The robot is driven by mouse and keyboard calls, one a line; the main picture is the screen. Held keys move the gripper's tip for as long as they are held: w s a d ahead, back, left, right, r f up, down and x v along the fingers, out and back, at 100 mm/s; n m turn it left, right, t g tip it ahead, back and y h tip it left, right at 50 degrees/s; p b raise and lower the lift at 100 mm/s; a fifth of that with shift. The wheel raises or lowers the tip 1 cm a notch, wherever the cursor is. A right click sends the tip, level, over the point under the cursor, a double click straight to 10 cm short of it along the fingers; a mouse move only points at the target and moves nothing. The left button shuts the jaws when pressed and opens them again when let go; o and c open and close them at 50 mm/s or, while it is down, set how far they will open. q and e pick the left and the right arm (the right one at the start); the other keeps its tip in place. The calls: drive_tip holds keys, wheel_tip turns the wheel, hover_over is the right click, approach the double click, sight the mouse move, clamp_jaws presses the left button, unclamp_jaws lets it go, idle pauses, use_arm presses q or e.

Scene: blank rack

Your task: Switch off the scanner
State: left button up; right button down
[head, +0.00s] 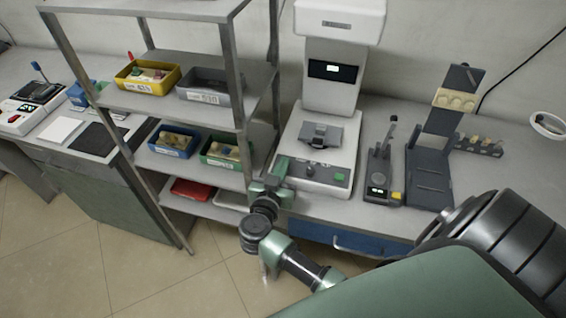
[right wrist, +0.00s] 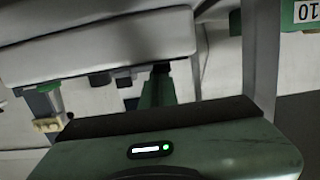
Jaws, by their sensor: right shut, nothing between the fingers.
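The scanner is probably the tall white machine (head: 329,85) on the bench, with a lit display (head: 331,69) on its column and a dark plate (head: 320,135) on its base. A dark knob and a green button (head: 340,177) sit on the base's front panel. My right gripper (head: 281,166) is shut and empty at the base's front left corner; I cannot tell whether it touches it. In the right wrist view, a green finger (right wrist: 157,92) shows close to a pale body with dark small parts on its lower edge. My left gripper is not in view.
A metal shelf rack (head: 231,75) with yellow, grey, blue and green bins stands close left of the gripper. A dark stand (head: 430,170) and a small handheld device (head: 378,175) are right of the machine. A blue drawer (head: 345,240) is below the bench.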

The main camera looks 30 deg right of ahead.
drive_tip(key=r+p, duration=0.2)
drive_tip(key=p, duration=0.1)
drive_tip(key=r+p, duration=0.3)
drive_tip(key=shift+w+d+r+p, duration=0.1)
drive_tip(key=shift+w+d+p, duration=0.1)
drive_tip(key=shift+p, duration=0.15)
drive_tip(key=r+b+v, duration=0.1)
drive_tip(key=b+v, duration=0.1)
drive_tip(key=v, duration=0.7)
drive_tip(key=shift+r, duration=0.2)
drive_tip(key=shift+a, duration=0.15)
